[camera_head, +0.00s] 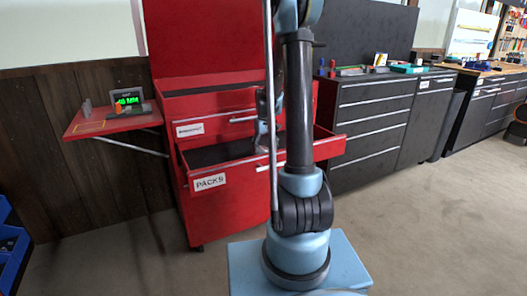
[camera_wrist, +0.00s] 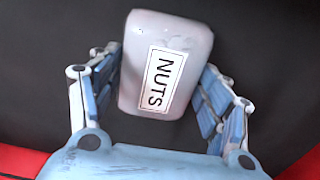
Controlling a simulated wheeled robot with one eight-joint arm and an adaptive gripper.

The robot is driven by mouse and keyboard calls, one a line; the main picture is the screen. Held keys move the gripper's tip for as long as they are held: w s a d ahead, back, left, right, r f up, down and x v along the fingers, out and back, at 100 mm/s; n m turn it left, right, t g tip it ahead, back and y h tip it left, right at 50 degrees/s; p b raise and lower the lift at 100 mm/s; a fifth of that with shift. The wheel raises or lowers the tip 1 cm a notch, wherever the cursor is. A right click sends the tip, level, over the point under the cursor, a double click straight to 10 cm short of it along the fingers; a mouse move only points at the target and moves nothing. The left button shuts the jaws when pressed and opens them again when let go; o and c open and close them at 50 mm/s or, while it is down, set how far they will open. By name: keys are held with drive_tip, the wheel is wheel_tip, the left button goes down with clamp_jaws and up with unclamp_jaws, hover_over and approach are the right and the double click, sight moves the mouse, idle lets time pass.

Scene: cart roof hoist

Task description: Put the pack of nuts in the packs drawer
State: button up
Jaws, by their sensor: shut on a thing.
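In the wrist view, a pale grey pack with a white "NUTS" label (camera_wrist: 162,65) sits between the two fingers of my gripper (camera_wrist: 165,88), which is shut on it. Behind the pack is a dark surface, with red edges at the lower corners. In the head view, the red drawer labelled "PACKS" (camera_head: 210,182) is pulled open in the red cabinet. My gripper (camera_head: 266,128) is partly hidden behind my arm, above the open drawer. The pack cannot be made out in the head view.
The red cabinet (camera_head: 215,103) has another drawer above the open one. A red side shelf (camera_head: 112,122) with a small lit display (camera_head: 128,99) stands out at left. Dark drawer cabinets (camera_head: 375,112) line the wall at right. The floor (camera_head: 430,210) at right is clear.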

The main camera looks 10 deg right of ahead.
sight(265, 149)
drive_tip(key=o, duration=1.1)
wheel_tip(265, 149, up, 12)
drive_tip(key=s+r, duration=0.2)
drive_tip(key=s, duration=0.8)
drive_tip(key=s+f+m+t, duration=0.1)
drive_tip(key=s+f, duration=0.4)
drive_tip(key=s, duration=0.7)
drive_tip(key=s+f+m+t, duration=0.1)
drive_tip(key=s+f, duration=0.3)
drive_tip(key=s, duration=0.9)
drive_tip(key=shift+s+f+m, duration=0.3)
drive_tip(key=shift+f+m, duration=0.05)
drive_tip(key=shift+m, duration=0.35)
